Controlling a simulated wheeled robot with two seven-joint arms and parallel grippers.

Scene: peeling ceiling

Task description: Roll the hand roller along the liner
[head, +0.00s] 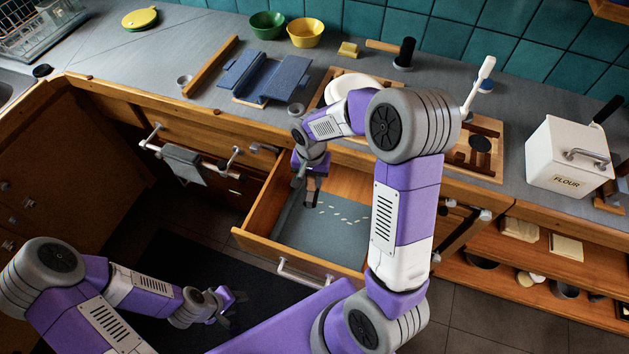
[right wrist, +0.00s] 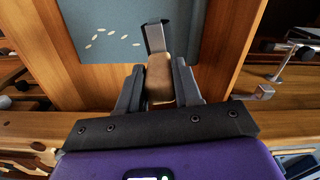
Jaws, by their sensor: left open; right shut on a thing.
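The grey-blue liner (head: 295,225) lies in the open wooden drawer (head: 262,205), with several small pale flecks on it. My right gripper (head: 312,172) is over the drawer, shut on the hand roller (head: 310,190). In the right wrist view, the tan handle of the roller (right wrist: 159,78) sits between the fingers of my right gripper (right wrist: 158,85), and its dark grey end reaches over the liner (right wrist: 105,22). I cannot tell whether the roller touches the liner. My left gripper (head: 228,300) is open and empty, low in front of the drawer.
A folded blue stand (head: 265,75), two bowls (head: 305,32) and a white flour box (head: 568,155) stand on the counter. A grey cloth (head: 183,162) hangs from a handle left of the drawer. The drawer walls enclose the liner.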

